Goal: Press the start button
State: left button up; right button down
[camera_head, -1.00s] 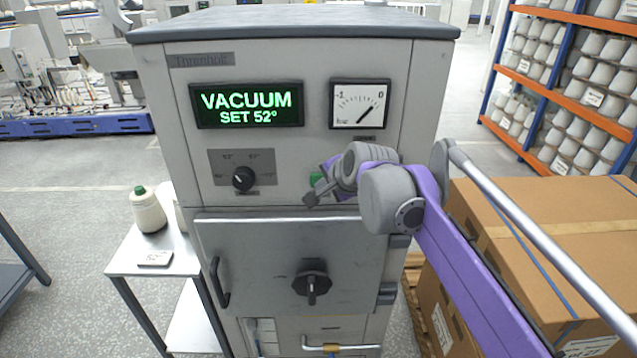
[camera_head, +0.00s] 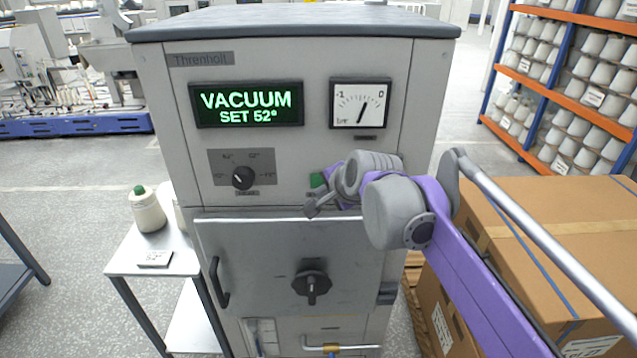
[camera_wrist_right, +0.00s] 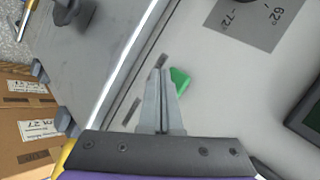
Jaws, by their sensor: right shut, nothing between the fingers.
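The grey steamer cabinet (camera_head: 290,55) has a green start button (camera_head: 317,180) on its front panel, partly hidden by my right gripper (camera_head: 312,208). The button also shows in the right wrist view (camera_wrist_right: 180,80), right beside the fingertips. My right gripper (camera_wrist_right: 161,78) is shut and empty, close to the panel; I cannot tell whether it touches the panel. The lit display (camera_head: 247,105) reads "VACUUM SET 52°". The needle of the gauge (camera_head: 359,104) stands between -1 and 0, nearer 0. My left gripper is out of view.
A selector knob (camera_head: 243,178) sits left of the button. The door (camera_head: 260,250) below is shut, with a hand knob (camera_head: 312,286). Cardboard boxes (camera_head: 560,220) stand right, under my right arm.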

jog(key=shift+s, duration=2.1)
